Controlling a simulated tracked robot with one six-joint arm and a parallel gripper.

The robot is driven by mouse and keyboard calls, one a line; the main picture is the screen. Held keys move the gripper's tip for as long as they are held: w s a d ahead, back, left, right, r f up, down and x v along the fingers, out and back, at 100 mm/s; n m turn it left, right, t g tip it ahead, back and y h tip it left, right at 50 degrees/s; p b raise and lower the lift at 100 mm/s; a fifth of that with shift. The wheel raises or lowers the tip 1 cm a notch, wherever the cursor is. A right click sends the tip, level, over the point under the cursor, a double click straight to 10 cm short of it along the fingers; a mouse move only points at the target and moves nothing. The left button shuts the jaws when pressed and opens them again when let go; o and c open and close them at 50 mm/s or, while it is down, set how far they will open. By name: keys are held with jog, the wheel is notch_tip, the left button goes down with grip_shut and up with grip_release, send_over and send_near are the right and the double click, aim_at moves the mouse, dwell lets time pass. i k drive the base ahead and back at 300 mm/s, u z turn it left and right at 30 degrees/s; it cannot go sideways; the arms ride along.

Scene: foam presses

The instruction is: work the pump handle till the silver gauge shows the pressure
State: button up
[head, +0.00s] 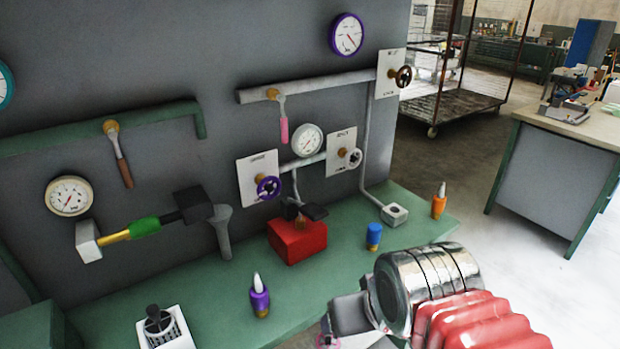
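The silver gauge (307,140) is a round white dial with a pale rim on the grey wall panel, above a short pipe. Its needle is too small to read. No part is plainly the pump handle. A grey upright lever (222,232) stands beside a black block (194,205) at the end of a yellow and green bar (142,227). A red box (297,242) with black pieces on top sits on the bench below the gauge. My gripper (345,322) is low in front of the bench, partly cut off by the bottom edge, apart from the lever and box.
Purple (259,297), blue (374,236) and orange (438,204) small items stand on the green bench (330,285). Handwheels (268,187) and pipes stick out from the panel.

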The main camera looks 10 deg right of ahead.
aim_at(312, 211)
jog(key=k, duration=0.65)
jog(key=u, duration=0.55)
jog(key=i, duration=1.25)
jog(key=u, duration=0.15)
